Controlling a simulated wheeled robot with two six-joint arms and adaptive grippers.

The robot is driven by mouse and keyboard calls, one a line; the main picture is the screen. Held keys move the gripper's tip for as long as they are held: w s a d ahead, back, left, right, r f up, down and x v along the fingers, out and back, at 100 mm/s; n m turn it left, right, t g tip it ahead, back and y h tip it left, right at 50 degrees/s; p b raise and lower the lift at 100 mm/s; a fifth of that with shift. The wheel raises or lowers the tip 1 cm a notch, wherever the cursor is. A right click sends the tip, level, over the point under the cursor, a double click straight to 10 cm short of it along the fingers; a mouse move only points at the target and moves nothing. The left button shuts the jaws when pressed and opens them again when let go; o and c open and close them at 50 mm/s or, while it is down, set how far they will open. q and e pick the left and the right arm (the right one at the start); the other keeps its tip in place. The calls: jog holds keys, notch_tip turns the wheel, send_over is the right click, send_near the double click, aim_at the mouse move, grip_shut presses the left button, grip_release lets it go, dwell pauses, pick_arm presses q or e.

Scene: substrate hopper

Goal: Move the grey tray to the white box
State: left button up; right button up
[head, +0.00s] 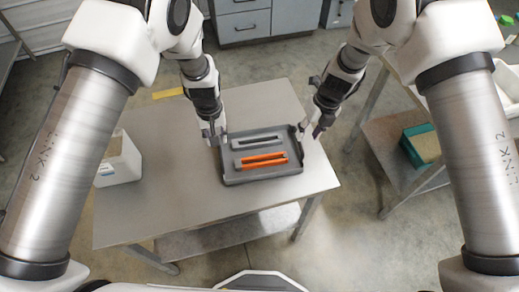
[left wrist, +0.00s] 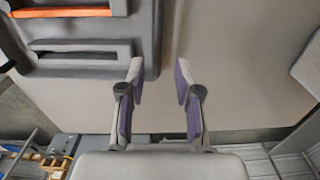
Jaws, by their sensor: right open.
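The grey tray (head: 232,179) lies on the table with orange bars (head: 262,160) and a grey bar in its slots. It also shows at the upper left of the left wrist view (left wrist: 146,35). The white box (head: 118,165) stands at the table's left end. My left gripper (head: 214,134) is at the tray's left edge. In the left wrist view my left gripper (left wrist: 160,75) is open, its fingers apart on either side of the tray's edge line; contact cannot be told. My right gripper (head: 312,131) is open beside the tray's right edge.
The table (head: 180,200) is clear between the tray and the white box. Grey drawers (head: 243,22) stand at the back.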

aim_at(301, 146)
pick_arm(q)
jog(key=shift+f, duration=0.1)
jog(key=f, duration=0.6)
jog(key=shift+w+f, duration=0.3)
pick_arm(e)
jog(key=f, duration=0.4)
jog(key=a+f, duration=0.1)
jog(key=f, duration=0.1)
jog(key=shift+w+f, duration=0.1)
jog(key=shift+f, duration=0.25)
pick_arm(q)
jog(key=shift+f, duration=0.35)
pick_arm(e)
jog(key=shift+a+f, duration=0.1)
jog(key=shift+f, duration=0.25)
pick_arm(q)
jog(key=shift+f, duration=0.4)
pick_arm(e)
jog(key=shift+f, duration=0.4)
pick_arm(q)
grip_shut()
pick_arm(e)
grip_shut()
pick_arm(q)
jog(key=shift+r, duration=0.1)
pick_arm(e)
jog(key=shift+r, duration=0.1)
